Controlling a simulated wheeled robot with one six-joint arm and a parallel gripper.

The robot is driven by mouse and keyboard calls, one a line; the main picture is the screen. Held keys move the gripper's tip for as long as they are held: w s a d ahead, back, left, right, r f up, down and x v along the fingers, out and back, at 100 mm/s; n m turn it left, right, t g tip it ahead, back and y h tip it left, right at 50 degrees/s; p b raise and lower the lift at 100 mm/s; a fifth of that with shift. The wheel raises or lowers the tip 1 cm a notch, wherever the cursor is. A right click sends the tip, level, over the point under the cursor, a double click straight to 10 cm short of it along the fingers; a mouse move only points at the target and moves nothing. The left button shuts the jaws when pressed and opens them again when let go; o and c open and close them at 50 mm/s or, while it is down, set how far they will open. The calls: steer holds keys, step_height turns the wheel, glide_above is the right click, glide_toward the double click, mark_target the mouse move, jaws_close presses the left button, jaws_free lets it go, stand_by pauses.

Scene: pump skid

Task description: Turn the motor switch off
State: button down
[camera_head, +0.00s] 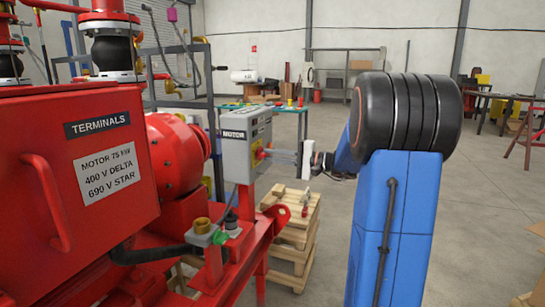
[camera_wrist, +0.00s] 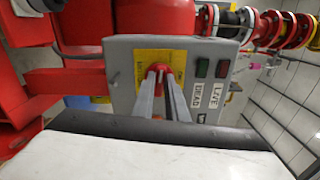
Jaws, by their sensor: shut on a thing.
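The motor switch box (camera_head: 243,146) is a grey box labelled MOTOR, mounted beside the red pump. Its red rotary handle (camera_head: 260,154) sits on a yellow plate on the box's front. In the wrist view, the grey box (camera_wrist: 122,95) fills the middle, and the red handle (camera_wrist: 157,68) shows between my fingertips against the yellow plate (camera_wrist: 140,64). My gripper (camera_wrist: 161,78) is shut on the red handle, with its two long grey fingers reaching straight at the box. In the head view, my gripper (camera_head: 268,153) reaches the box from the right. The fingers hide part of the handle, so its exact angle is unclear.
Red and green indicators (camera_wrist: 211,68) with white labels sit beside the handle. A red terminals box (camera_head: 75,170) stands at the near left. A wooden pallet stack (camera_head: 295,240) stands below my gripper. The grey floor to the right is largely open.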

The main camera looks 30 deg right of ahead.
steer(key=shift+f+n, duration=0.1)
steer(key=shift+n, duration=0.5)
steer(key=c, duration=1.8)
jaws_free()
steer(key=shift+o, duration=0.2)
steer(key=v, duration=1.7)
steer(key=shift+s+d, duration=0.15)
